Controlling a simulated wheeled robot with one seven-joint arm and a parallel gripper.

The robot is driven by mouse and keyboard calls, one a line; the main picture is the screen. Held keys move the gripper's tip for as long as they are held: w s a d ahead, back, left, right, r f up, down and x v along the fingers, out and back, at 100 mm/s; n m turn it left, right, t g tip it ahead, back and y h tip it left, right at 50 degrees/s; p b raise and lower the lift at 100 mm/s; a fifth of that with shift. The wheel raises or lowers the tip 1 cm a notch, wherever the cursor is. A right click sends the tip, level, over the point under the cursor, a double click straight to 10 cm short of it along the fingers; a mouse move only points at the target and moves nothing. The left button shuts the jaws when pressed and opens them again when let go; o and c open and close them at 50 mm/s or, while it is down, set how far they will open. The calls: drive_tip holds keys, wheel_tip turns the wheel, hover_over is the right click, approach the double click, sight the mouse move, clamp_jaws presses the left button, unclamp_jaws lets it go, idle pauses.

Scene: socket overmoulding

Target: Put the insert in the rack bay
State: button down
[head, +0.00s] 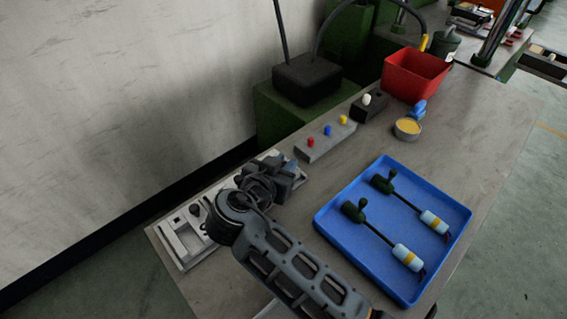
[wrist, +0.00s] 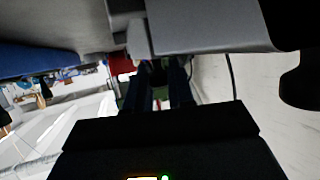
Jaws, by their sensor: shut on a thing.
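The pale grey rack (head: 176,243) lies along the wall side of the bench, with recessed bays at its near left end. My gripper (head: 287,168) is low over the rack's far right part, with my arm's wrist just in front of it. In the wrist view my gripper's dark fingers (wrist: 160,88) are close together and shut on the insert. The insert itself is mostly hidden by the fingers and wrist, so I cannot tell its shape or whether it touches the rack.
A blue tray (head: 333,232) holds two cables with dark green plugs and pale blue ends. A grey block with red, blue and yellow buttons (head: 326,139), a small yellow-filled dish (head: 407,128) and a red bin (head: 415,74) stand farther back. Bare bench lies between rack and tray.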

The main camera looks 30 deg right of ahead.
drive_tip(key=c, duration=1)
unclamp_jaws()
drive_tip(key=shift+r, duration=0.15)
drive_tip(key=shift+p+v, duration=1.1)
drive_tip(key=shift+v, duration=4.85)
drive_tip(key=shift+a, duration=0.1)
